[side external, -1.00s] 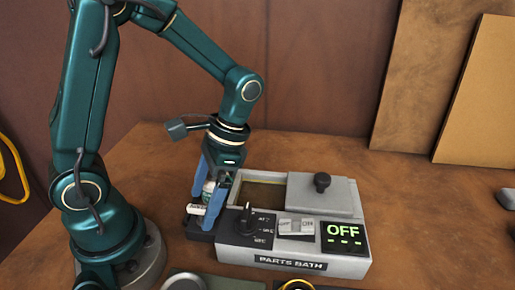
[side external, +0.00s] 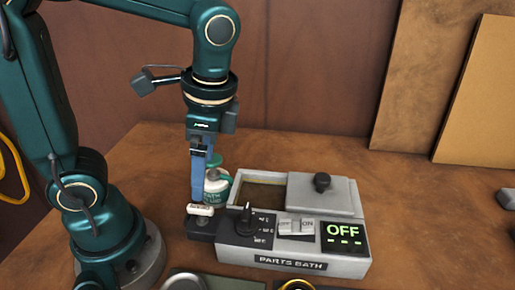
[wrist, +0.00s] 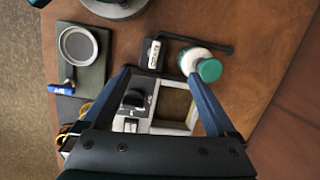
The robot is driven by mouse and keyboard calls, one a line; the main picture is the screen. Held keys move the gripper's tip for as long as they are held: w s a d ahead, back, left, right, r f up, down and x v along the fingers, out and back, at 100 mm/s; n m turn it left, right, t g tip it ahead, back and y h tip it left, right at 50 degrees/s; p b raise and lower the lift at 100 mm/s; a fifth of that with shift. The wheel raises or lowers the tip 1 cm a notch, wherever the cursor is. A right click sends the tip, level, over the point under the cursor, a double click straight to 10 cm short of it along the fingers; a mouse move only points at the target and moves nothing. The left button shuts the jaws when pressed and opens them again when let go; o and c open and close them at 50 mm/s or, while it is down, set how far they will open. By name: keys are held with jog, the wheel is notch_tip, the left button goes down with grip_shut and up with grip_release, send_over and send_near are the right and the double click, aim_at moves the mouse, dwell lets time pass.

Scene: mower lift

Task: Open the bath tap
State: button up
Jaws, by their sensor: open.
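The parts bath (side external: 290,264) is a grey box with an open basin at left and a lid at right; its display (side external: 343,235) reads OFF. At its left end is a dark block with a small white lever (side external: 201,210), which looks like the tap. In the wrist view the white piece (wrist: 153,53) lies just beyond my fingertips, near a black pipe. My gripper (side external: 197,201) points down above the tap, its fingers overlapping in the side view. In the wrist view my gripper (wrist: 158,74) is open with nothing held. Contact with the lever cannot be told.
A black knob (side external: 246,219) and a white rocker switch (side external: 297,226) sit on the bath's front. Table behind is clear.

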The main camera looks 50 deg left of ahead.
jog(key=w+d+r+n+t+h, duration=0.25)
jog(key=w+r+n+t, duration=0.4)
jog(key=r, duration=0.55)
jog(key=w+d+f+g, duration=0.1)
jog(key=w+d+g, duration=0.1)
jog(key=w, duration=0.3)
jog(key=w+d+f+n+g, duration=0.1)
jog(key=w+d+f, duration=0.1)
jog(key=w, duration=0.3)
jog(key=shift+f+g, duration=0.3)
jog(key=shift+g, duration=0.05)
dwell(1.0)
jog(key=shift+n, duration=0.25)
